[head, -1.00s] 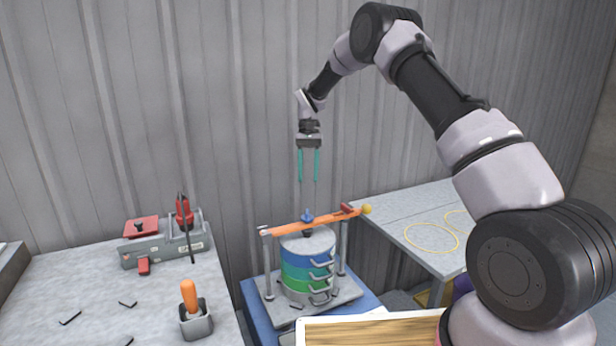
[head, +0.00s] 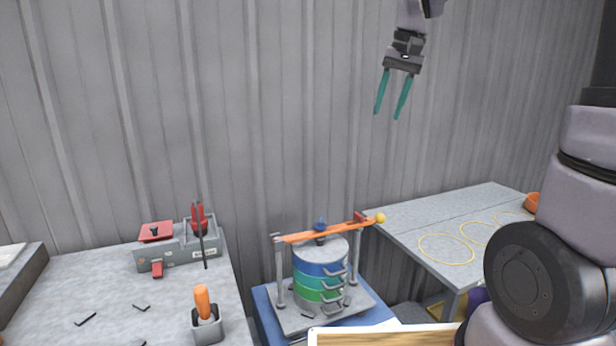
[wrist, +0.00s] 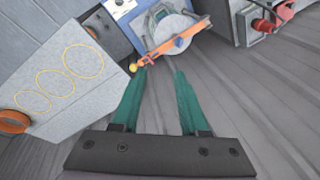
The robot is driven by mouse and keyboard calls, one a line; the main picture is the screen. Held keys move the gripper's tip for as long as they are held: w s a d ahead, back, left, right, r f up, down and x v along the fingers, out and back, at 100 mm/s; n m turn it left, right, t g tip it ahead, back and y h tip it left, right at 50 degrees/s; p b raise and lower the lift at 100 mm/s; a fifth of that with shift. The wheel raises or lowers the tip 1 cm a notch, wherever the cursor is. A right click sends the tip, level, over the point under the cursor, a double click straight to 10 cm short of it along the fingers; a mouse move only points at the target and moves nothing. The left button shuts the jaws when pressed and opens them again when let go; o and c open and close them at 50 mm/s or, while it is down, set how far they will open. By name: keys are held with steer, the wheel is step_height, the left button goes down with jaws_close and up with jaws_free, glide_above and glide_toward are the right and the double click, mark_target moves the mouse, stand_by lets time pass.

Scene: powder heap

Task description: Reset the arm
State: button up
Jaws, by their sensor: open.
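My gripper (head: 391,110) is open and empty, high in front of the grey corrugated wall in the head view. Its two green fingers point down and stand apart. It is up and to the right of the sieve stack (head: 320,275), well clear of it. In the wrist view my gripper (wrist: 160,75) also shows nothing between its fingers. My upper arm runs out of the top of the head view, so its shape there is hidden.
The sieve stack stands in a clamp frame with an orange bar (head: 325,232) on a blue stand. A grey table (head: 405,215) with yellow rings is at right. A left bench (head: 60,290) holds a grey toolbox (head: 180,250) and an orange-handled tool (head: 202,300). A wood-topped board (head: 385,338) is in front.

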steer(key=s+d+t, duration=0.2)
steer(key=s+d, duration=0.1)
steer(key=s, duration=0.5)
steer(key=s+d+m+t, duration=0.1)
steer(key=s+d+t, duration=0.2)
steer(key=s, duration=0.6)
steer(key=shift+s+d+r+m, duration=0.15)
steer(key=shift+s+r+m, duration=0.1)
steer(key=shift+m, duration=0.05)
stand_by(0.8)
